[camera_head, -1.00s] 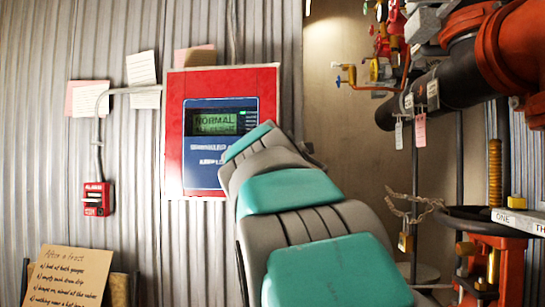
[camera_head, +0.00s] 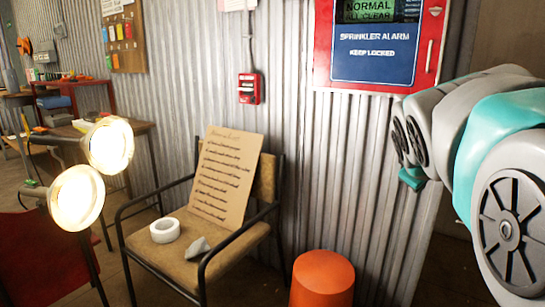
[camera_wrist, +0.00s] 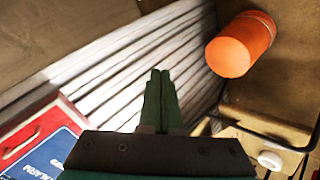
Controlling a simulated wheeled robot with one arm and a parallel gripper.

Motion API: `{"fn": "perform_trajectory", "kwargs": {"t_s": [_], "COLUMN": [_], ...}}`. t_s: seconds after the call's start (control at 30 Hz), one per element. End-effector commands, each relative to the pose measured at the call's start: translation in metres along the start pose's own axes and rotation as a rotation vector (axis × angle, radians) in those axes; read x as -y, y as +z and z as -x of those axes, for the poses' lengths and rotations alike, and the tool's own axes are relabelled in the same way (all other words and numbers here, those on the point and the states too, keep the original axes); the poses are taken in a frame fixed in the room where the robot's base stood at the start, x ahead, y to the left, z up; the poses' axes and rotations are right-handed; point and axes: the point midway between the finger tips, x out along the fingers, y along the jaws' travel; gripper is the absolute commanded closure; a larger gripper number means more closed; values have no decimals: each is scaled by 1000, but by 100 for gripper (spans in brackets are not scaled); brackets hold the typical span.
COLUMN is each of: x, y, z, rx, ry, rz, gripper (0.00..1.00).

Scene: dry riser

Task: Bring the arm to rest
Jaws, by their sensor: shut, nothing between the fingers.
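My gripper (camera_wrist: 160,100) shows in the wrist view with its two green fingers together and nothing between them. Behind the fingers are the corrugated wall and the floor. In the head view my arm (camera_head: 495,150) is at the right edge, grey and teal, bent in front of the wall below the alarm panel (camera_head: 372,40). In that view I cannot clearly make out the fingers. The panel also shows at the lower left of the wrist view (camera_wrist: 45,145).
An orange bucket-like object (camera_head: 322,280) stands on the floor below the panel. A chair (camera_head: 240,258) holds a handwritten card (camera_head: 226,175) and a white tape roll (camera_head: 165,230). Two lit lamps (camera_head: 108,145) stand at the left. A red call point (camera_head: 249,88) is on the wall.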

Motion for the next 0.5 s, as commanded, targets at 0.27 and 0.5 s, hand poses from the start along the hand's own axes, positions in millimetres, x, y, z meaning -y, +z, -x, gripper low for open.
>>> {"fn": "perform_trajectory", "kwargs": {"t_s": [0.27, 0.5], "x": [166, 286], "y": [101, 186], "z": [12, 59], "rx": [264, 549], "ry": [-359, -586], "rz": [-230, -367], "gripper": [100, 100]}}
